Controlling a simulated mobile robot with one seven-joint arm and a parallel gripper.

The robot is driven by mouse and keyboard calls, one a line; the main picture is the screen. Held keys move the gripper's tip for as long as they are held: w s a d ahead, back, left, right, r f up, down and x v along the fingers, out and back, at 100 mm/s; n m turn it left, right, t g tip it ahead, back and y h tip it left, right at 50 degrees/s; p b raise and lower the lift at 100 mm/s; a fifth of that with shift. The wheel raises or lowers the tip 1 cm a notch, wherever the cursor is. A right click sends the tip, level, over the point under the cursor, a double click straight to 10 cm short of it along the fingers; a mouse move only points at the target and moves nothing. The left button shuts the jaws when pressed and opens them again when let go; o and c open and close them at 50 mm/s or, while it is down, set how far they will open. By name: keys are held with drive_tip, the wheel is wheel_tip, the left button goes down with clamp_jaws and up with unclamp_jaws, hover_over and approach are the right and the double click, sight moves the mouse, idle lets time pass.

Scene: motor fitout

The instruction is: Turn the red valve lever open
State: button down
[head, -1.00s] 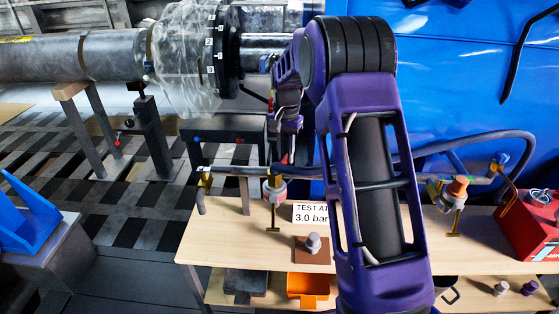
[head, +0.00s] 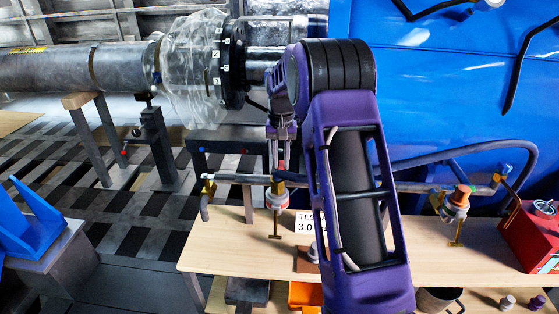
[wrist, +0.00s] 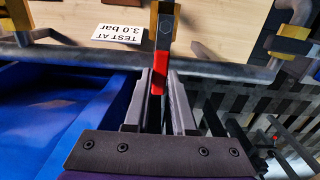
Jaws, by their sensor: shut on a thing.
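The red valve lever (wrist: 160,76) shows in the wrist view, between my gripper's fingers (wrist: 160,92). It reaches from a brass-coloured valve body (wrist: 153,20) across the grey pipe. My gripper is shut on the lever near its free end. In the head view my gripper (head: 281,160) is small and sits just above the valve (head: 277,196) on the left part of the pipe (head: 240,179). There the lever is mostly hidden by my gripper, so its angle is hard to tell.
The pipe runs above a wooden bench (head: 215,258). A white "TEST AT 3.0 bar" sign (wrist: 119,33) stands close by. A blue panel (head: 450,80) rises behind.

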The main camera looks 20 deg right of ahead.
sight(281, 166)
drive_tip(key=c, duration=0.7)
unclamp_jaws()
drive_tip(key=shift+c, duration=0.2)
wheel_tip(281, 166, up, 18)
drive_tip(key=p, duration=0.1)
drive_tip(key=shift+f, duration=0.25)
